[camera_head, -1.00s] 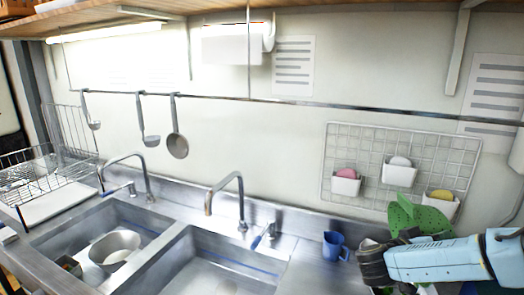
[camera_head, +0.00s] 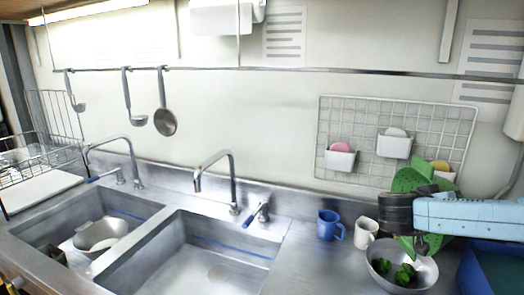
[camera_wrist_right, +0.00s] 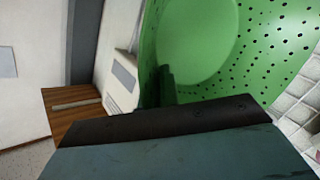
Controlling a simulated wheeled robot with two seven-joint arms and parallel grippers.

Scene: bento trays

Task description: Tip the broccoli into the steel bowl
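The green perforated colander (camera_head: 408,181) is tilted steeply on its side above the steel bowl (camera_head: 429,277). Pieces of broccoli (camera_head: 404,273) lie in the bowl. My right gripper (camera_head: 420,243) is shut on the colander's edge. The black wrist hides part of the colander, and I cannot tell whether any broccoli is still in it. In the right wrist view the colander (camera_wrist_right: 240,60) fills the upper right, with a dark finger against its edge. My left gripper is not in view.
A blue mug (camera_head: 328,225) and a white mug (camera_head: 365,233) stand left of the bowl. A dark blue tray (camera_head: 480,255) is at the right edge. Two sinks (camera_head: 215,262) lie to the left. A wire rack (camera_head: 360,115) hangs behind.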

